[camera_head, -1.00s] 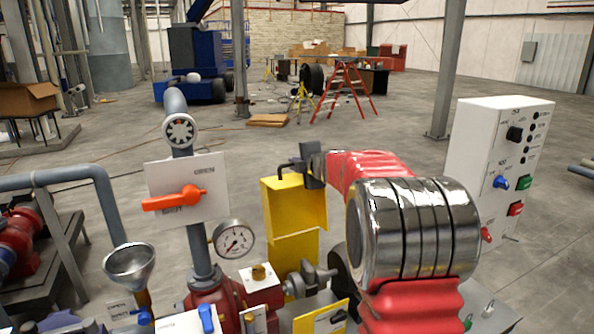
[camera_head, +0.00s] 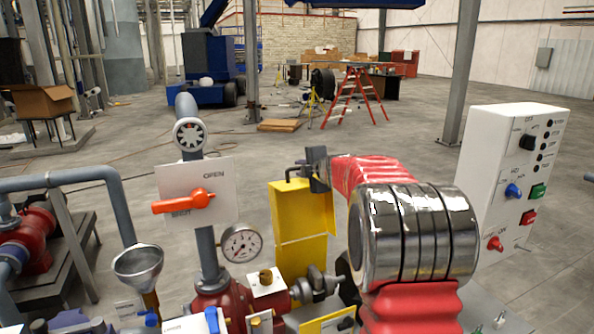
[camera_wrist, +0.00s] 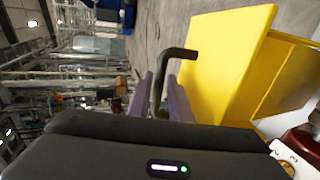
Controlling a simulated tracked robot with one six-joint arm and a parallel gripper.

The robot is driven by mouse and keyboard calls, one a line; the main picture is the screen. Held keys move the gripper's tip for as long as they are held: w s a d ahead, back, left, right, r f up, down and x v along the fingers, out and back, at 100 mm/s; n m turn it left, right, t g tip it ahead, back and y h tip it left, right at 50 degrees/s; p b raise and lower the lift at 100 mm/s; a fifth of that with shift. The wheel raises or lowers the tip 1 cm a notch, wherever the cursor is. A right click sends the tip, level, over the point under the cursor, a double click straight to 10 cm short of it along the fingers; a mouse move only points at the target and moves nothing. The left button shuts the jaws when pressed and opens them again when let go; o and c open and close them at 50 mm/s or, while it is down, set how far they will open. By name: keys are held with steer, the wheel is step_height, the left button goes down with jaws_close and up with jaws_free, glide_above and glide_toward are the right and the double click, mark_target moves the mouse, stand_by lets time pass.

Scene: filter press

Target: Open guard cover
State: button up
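The yellow guard cover (camera_head: 301,207) stands behind the pump shaft, its upper panel meeting a lower yellow panel (camera_head: 302,252) at a bent edge. It fills the upper right of the wrist view (camera_wrist: 222,62). A dark bent handle (camera_wrist: 178,53) sticks out from its upper part. My gripper (camera_head: 317,169) is at this handle, at the cover's top right corner in the head view. In the wrist view, the handle's bar runs down between my two fingers (camera_wrist: 162,95). A narrow gap seems to show beside the bar, so the fingers look open around it; contact is unclear.
A white plate with an orange valve lever (camera_head: 184,201) and a pressure gauge (camera_head: 241,243) stand left of the cover. A white control box (camera_head: 510,180) stands to the right. A funnel (camera_head: 138,264) is at lower left.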

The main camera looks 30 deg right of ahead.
steer(key=v, duration=1.3)
steer(key=shift+s, duration=0.35)
steer(key=shift+a, duration=0.1)
